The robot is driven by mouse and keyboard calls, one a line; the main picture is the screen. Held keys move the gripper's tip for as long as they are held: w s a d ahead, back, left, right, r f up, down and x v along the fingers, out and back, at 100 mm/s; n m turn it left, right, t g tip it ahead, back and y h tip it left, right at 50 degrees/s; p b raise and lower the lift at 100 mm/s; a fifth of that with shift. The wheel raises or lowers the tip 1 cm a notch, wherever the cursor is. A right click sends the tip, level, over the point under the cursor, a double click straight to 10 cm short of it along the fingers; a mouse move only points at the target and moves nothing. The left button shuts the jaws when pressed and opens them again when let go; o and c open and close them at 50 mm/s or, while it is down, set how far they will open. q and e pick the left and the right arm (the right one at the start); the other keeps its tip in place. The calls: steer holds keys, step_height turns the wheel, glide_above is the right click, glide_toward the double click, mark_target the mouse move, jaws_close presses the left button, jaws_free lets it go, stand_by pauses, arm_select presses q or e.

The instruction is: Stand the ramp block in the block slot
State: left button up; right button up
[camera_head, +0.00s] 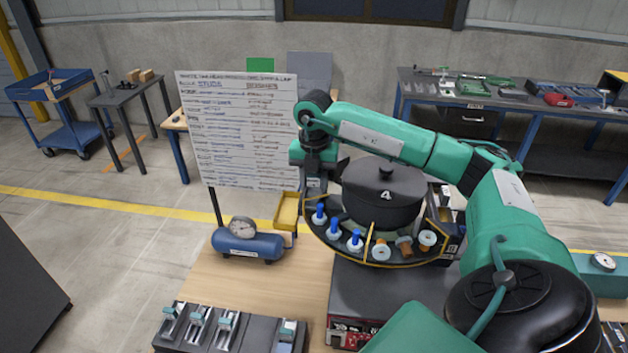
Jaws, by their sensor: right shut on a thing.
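My right gripper (314,190) hangs pointing down at the left side of the black bowl feeder (385,205), in front of the white board. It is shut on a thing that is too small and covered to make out. I cannot pick out the ramp block with certainty. A dark fixture (255,335) at the lower left holds several grey and teal pieces in a row. I cannot tell which opening is the block slot. My left gripper is not in view.
The feeder's curved rim tray (333,243) carries blue, white and orange parts. A yellow bin (287,212) and a blue tank with a gauge (247,245) stand left of it. The wooden tabletop (225,285) is bare between tank and fixture. A written white board (238,130) stands behind.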

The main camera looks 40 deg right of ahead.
mark_target(314, 174)
steer(key=o, duration=1.1)
steer(key=shift+f, duration=0.1)
steer(key=shift+o, duration=0.2)
steer(key=shift+r, duration=0.3)
step_height(314, 174, up, 6)
steer(key=b, duration=0.3)
step_height(314, 174, up, 4)
steer(key=shift+r, duration=0.85)
